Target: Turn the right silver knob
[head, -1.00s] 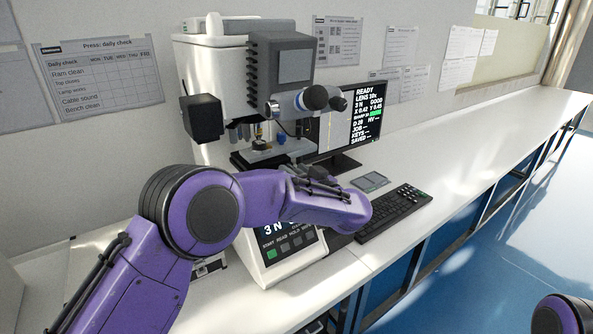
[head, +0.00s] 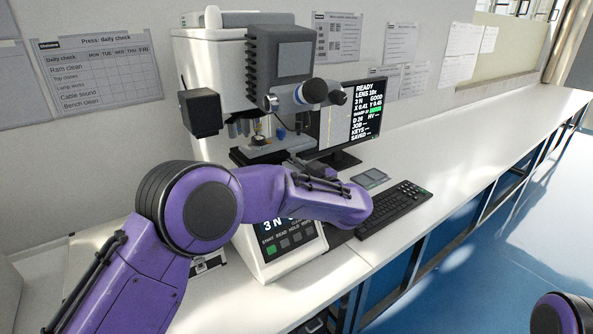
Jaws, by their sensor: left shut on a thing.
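The hardness tester (head: 215,75) stands against the wall, with its small stage (head: 258,150) under the lens turret. My left arm reaches across the front of the tester. Its gripper (head: 297,165) shows only as a small dark part behind my purple forearm, at the right side of the stage. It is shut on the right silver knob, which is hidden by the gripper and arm. A small blue part (head: 281,134) shows just above the stage's right end. My right gripper is out of view; only a bit of that arm shows at the lower right.
A monitor (head: 362,112) with readouts stands right of the tester. A keyboard (head: 396,208) and a small flat pad (head: 370,178) lie before it. The tester's eyepiece (head: 315,91) juts out above my gripper. The bench is clear farther right.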

